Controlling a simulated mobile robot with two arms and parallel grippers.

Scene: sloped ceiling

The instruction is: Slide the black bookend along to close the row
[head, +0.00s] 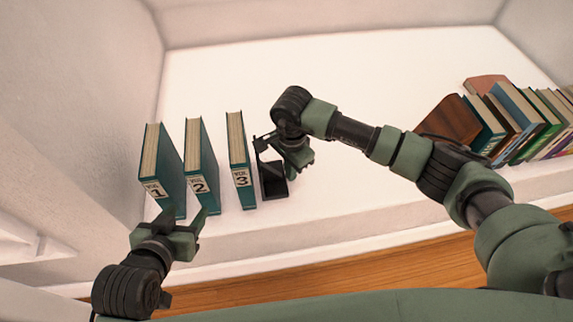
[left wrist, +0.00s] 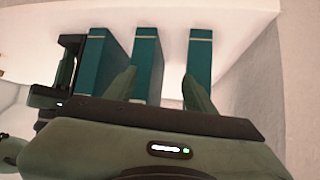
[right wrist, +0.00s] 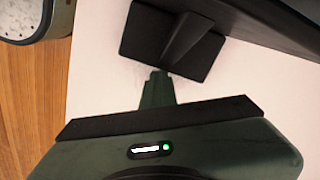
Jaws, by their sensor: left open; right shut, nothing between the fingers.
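Three teal books stand upright on the white shelf: VOL 1 (head: 168,178), VOL 2 (head: 203,170) and VOL 3 (head: 242,165). Gaps show between them. The black bookend (head: 272,182) stands just right of VOL 3; I cannot tell if they touch. Its base (right wrist: 150,38) shows in the right wrist view. My right gripper (head: 292,168) is shut and empty on the bookend's right side; in its wrist view the fingertips (right wrist: 158,74) are close to the base edge. My left gripper (head: 184,213) is open at the spines of VOL 1 and VOL 2, holding nothing.
A brown wooden bookend (head: 452,122) and a row of leaning books (head: 520,115) are at the right. A pale wall (head: 80,80) rises left of VOL 1. The white shelf (head: 350,80) is clear behind and between the two rows.

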